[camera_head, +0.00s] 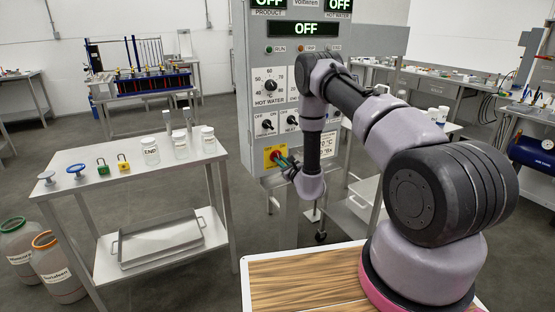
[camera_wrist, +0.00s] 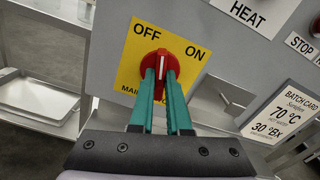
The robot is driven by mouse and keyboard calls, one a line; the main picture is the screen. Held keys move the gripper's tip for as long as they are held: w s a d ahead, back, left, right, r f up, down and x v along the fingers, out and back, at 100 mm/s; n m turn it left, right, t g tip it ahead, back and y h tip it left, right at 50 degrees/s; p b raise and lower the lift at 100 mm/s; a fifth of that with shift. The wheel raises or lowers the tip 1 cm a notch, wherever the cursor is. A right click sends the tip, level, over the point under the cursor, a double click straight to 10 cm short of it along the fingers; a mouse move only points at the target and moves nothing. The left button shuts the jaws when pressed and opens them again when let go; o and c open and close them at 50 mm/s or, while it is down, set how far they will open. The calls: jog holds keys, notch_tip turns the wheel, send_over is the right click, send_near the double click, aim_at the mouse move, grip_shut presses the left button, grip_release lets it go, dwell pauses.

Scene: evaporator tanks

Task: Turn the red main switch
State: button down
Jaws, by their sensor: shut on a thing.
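The red main switch (camera_wrist: 160,65) sits on a yellow plate (camera_wrist: 140,40) marked OFF at upper left and ON at upper right. In the wrist view its white mark points almost straight up, between the two words. My gripper (camera_wrist: 160,78) has its two green fingers closed on the sides of the red knob. In the head view my gripper (camera_head: 284,162) reaches the yellow plate (camera_head: 268,153) at the lower left of the grey panel (camera_head: 257,92). The displays at the panel's top read OFF. The lower text on the plate is partly hidden by my fingers.
A batch card (camera_wrist: 285,112) is on the panel to the right of the switch. Other black knobs, such as the hot water knob (camera_head: 270,85), sit above it. A white table (camera_head: 125,168) with jars and valves stands to the left. A wooden top (camera_head: 300,280) is near my arm's base.

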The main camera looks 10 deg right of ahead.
jog(key=shift+n, duration=2.8)
jog(key=c, duration=0.8)
grip_release()
